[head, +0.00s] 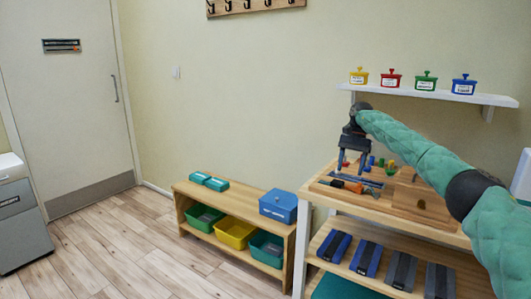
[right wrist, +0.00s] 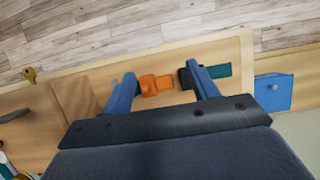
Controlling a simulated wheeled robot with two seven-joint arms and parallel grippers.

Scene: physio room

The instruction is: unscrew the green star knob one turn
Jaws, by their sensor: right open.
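My right gripper (head: 351,168) is open and empty, pointing down over the left part of the wooden board (head: 408,199) on the rack's top. In the right wrist view its two spread fingers (right wrist: 161,74) frame an orange piece (right wrist: 155,85), with a black piece (right wrist: 185,79) by the right finger. A small green piece (head: 391,164) shows on the board to the right of the gripper in the head view; it may be the green star knob, but it is too small to tell its shape. The gripper is apart from it. My left gripper is not in view.
Small red and blue pieces stand near the green one. A shelf (head: 430,95) with several coloured pots hangs above. A low wooden bench (head: 233,192) with bins and a blue box (head: 278,206) stands to the left. The floor (head: 120,240) before the door is clear.

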